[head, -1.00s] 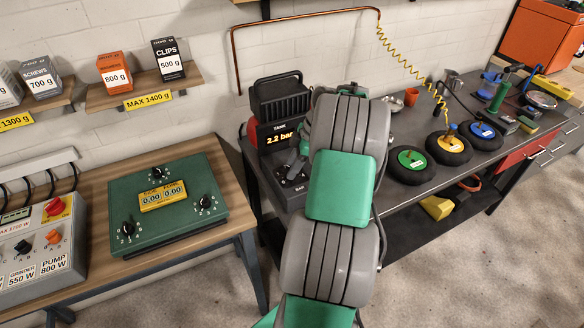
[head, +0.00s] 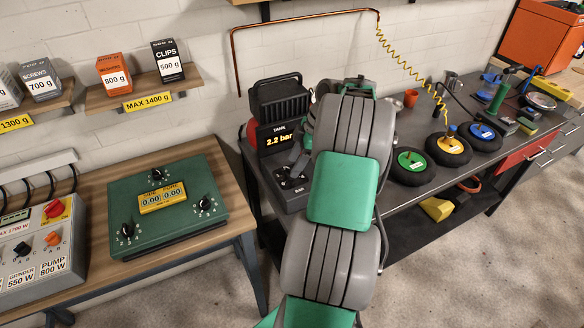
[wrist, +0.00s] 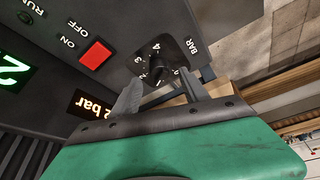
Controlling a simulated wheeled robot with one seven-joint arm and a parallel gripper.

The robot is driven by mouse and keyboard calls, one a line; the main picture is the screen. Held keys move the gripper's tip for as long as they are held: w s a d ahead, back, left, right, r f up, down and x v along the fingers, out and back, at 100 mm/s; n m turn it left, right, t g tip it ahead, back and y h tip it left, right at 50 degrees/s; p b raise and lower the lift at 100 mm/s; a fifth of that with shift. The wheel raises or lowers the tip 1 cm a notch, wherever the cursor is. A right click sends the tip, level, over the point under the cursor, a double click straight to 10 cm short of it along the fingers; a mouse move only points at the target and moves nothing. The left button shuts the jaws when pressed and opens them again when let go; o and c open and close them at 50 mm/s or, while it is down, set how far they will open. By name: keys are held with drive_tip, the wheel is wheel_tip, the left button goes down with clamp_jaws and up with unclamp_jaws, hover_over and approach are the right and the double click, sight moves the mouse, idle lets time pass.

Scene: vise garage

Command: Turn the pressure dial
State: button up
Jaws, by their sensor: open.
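The pressure dial (wrist: 157,68) is a black knob on a dark panel with white numbers and the word BAR, in the middle of the wrist view. My gripper (wrist: 162,78) is open, with one finger on each side of the dial. Whether the fingers touch the knob cannot be told. In the head view, the compressor (head: 278,100) stands on the dark bench, and its tank display (head: 279,139) reads 2.2 bar. The dial panel (head: 285,196) is below it, partly hidden by my gripper and arm.
A red button (wrist: 95,55) sits close to the dial, beside ON and OFF labels. A green control box (head: 170,205) sits on the wooden table at left.

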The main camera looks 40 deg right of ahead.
drive_tip(key=v, duration=0.5)
drive_tip(key=shift+p, duration=0.3)
